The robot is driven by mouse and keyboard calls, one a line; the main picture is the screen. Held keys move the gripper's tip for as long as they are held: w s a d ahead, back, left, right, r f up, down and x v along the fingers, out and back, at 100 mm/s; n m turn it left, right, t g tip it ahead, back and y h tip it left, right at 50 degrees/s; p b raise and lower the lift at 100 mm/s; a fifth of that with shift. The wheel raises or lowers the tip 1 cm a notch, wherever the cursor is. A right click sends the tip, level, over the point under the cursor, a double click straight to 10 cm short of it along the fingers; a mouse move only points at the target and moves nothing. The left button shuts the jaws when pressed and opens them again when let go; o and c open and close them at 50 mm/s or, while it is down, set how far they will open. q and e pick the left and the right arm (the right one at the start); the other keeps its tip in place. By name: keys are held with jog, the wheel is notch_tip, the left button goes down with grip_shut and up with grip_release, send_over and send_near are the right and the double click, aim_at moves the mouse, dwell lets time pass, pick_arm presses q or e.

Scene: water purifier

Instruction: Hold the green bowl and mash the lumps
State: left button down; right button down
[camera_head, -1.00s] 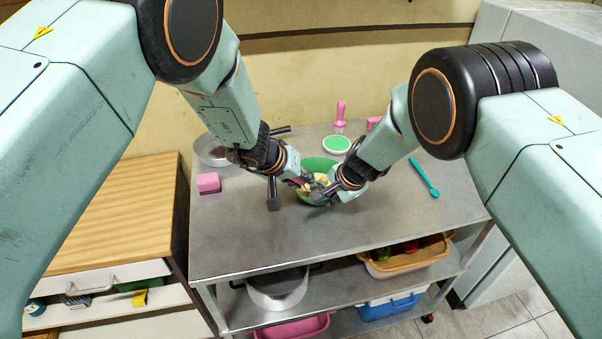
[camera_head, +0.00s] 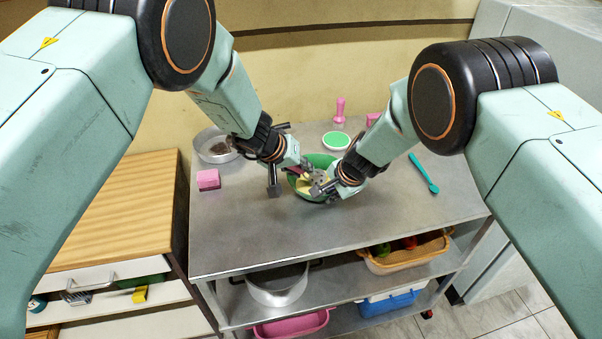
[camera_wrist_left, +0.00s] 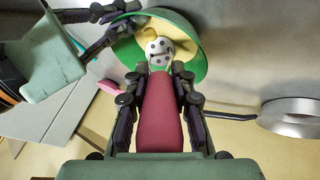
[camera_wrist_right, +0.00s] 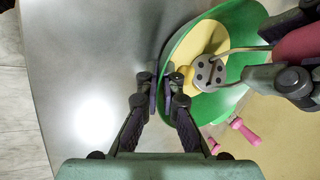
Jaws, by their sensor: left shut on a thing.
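The green bowl (camera_head: 318,160) stands on the metal table with yellow food inside; the bowl also shows in the right wrist view (camera_wrist_right: 190,48). My left gripper (camera_wrist_left: 158,78) is shut on the dark red handle of a masher (camera_wrist_left: 160,118). The masher's round, holed metal head (camera_wrist_right: 210,73) is over the yellow food (camera_wrist_right: 205,45) inside the bowl. I cannot tell how firmly it presses. My right gripper (camera_wrist_right: 163,86) is at the bowl's near rim, its fingers close on either side of it, and seems shut on it.
A steel pan (camera_head: 214,148) and a pink block (camera_head: 208,179) are at the left. A green-topped round item (camera_head: 336,140) and a pink tool (camera_head: 340,108) stand behind the bowl. A teal utensil (camera_head: 424,174) lies at the right. The table's front is clear.

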pick_arm(q)
jog(key=shift+w+a+r, duration=0.1)
jog(key=shift+w, duration=0.9)
jog(key=shift+w+a+r, duration=0.1)
jog(key=shift+w, duration=0.9)
jog(key=shift+s+r, duration=0.1)
jog(key=shift+r, duration=2.85)
notch_tip(320, 180, up, 3)
jog(key=shift+g, duration=0.5)
jog(key=shift+d+f, duration=0.3)
jog(key=shift+f, duration=1.05)
jog(key=shift+d+f, duration=0.25)
jog(key=shift+f, duration=1.15)
jog(key=shift+d+f, duration=0.3)
jog(key=shift+f, duration=1.05)
